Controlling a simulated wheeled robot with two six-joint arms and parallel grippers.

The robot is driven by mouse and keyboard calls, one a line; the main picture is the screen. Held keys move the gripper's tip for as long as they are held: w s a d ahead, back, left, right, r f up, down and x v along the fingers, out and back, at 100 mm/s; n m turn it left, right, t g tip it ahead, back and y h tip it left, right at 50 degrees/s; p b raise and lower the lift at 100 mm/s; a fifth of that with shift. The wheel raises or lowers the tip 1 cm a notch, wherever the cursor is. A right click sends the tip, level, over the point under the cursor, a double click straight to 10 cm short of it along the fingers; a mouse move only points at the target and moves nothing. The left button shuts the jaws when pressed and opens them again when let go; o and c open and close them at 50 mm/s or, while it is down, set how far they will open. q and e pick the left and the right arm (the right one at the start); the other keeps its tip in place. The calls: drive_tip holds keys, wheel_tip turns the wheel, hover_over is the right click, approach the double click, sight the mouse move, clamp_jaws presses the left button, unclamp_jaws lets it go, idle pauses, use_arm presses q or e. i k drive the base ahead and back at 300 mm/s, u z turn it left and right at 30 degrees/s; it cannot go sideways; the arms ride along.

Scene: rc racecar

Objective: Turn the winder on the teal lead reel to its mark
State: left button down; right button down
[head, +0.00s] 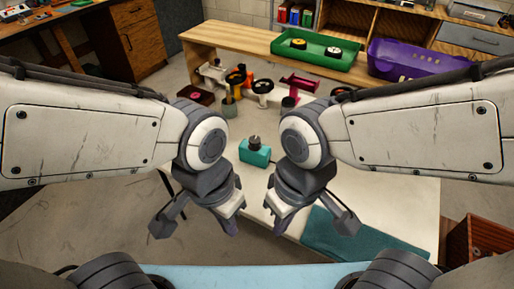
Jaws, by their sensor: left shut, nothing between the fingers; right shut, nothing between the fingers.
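The teal lead reel (254,156) is a small teal block on the white table, between my two arms. A dark round winder (255,142) stands on top of it; its mark is too small to make out. My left gripper (232,226) is shut and empty, nearer to me than the reel and a little left of it. My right gripper (280,226) is shut and empty, nearer to me and a little right of it. Neither gripper touches the reel.
Several small parts stand behind the reel, among them a magenta spool-like piece (300,83). A teal mat (345,238) lies at the front right of the white table (405,200). Behind, a wooden bench (225,38) carries a green tray (318,58) and a purple bin (410,60).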

sight(255, 140)
drive_tip(key=u, duration=1)
drive_tip(key=k, duration=1.3)
drive_tip(key=u, duration=0.95)
drive_tip(key=i, duration=1.05)
drive_tip(key=z, duration=0.5)
drive_tip(key=i, duration=1.15)
drive_tip(key=z, duration=1.8)
drive_tip(key=i, duration=0.95)
drive_tip(key=z, duration=0.65)
